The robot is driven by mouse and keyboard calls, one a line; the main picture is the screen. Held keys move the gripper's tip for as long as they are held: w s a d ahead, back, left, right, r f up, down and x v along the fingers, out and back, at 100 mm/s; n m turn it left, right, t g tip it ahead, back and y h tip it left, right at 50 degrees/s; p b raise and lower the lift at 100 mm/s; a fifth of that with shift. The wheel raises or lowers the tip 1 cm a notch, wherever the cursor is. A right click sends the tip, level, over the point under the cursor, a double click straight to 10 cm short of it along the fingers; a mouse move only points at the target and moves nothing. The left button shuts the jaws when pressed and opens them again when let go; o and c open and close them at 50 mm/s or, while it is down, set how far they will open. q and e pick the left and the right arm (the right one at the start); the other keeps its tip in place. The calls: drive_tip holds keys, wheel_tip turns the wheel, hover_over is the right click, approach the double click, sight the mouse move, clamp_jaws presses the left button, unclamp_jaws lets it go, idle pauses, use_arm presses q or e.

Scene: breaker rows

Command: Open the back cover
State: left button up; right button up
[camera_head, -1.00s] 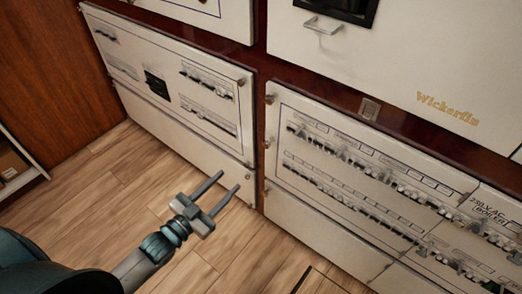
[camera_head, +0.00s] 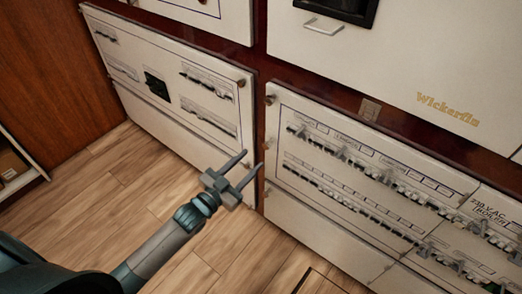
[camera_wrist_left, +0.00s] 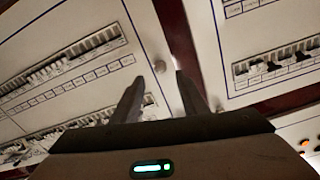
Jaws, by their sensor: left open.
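Pale cover panels with breaker rows front the cabinet in the head view. The left panel (camera_head: 135,52) and the right panel (camera_head: 300,180) have small round knobs near their facing edges, such as one on the left panel (camera_head: 241,83) and one on the right panel (camera_head: 270,99). Both panels look shut. I cannot tell which is the back cover. My left gripper (camera_head: 254,159) is open and empty in front of the gap between them. In the left wrist view, a round knob (camera_wrist_left: 160,68) shows between and beyond the fingertips (camera_wrist_left: 160,76), apparently untouched. My right gripper is out of view.
A dark red frame (camera_head: 259,60) separates the panels. A white upper panel with a handle (camera_head: 322,28) and Wickerfin lettering is at upper right. A wooden wall (camera_head: 40,55) and a shelf (camera_head: 12,165) stand at left. The wooden floor (camera_head: 100,200) is clear.

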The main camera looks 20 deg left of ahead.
sight(265, 146)
use_arm(q)
drive_tip(key=x, duration=0.6)
drive_tip(key=shift+w+d, duration=0.1)
drive_tip(key=shift+w, duration=0.25)
clamp_jaws()
